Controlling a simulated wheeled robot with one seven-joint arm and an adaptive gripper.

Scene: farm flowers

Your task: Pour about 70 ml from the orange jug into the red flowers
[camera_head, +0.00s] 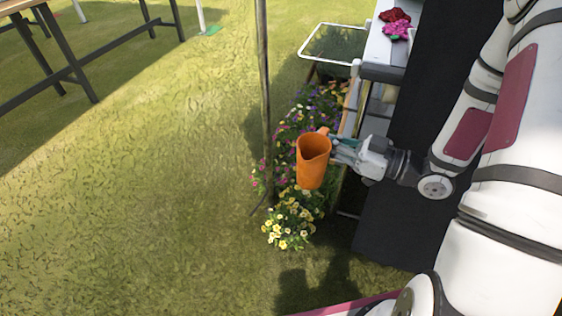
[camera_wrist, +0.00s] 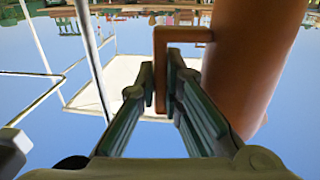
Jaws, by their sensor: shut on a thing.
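The orange jug (camera_head: 312,162) hangs in the air over the flower bed in the head view, its open mouth facing up. It looks roughly upright; what is inside is too dark to tell. My gripper (camera_head: 335,148) is shut on its handle from the right. In the wrist view, my gripper (camera_wrist: 164,88) has its fingers on both sides of the handle (camera_wrist: 182,35), and the jug's body (camera_wrist: 250,65) fills the right. Red flowers (camera_head: 395,15) sit on the light tabletop at the upper right, well away from the jug, beside pink ones (camera_head: 397,31).
Yellow flowers (camera_head: 289,225) grow below the jug, with pink and purple flowers (camera_head: 300,125) behind. A thin dark pole (camera_head: 263,90) stands left of the jug. A white-rimmed tray (camera_head: 335,43) is at the back. A dark panel (camera_head: 400,185) stands right. Open grass lies left.

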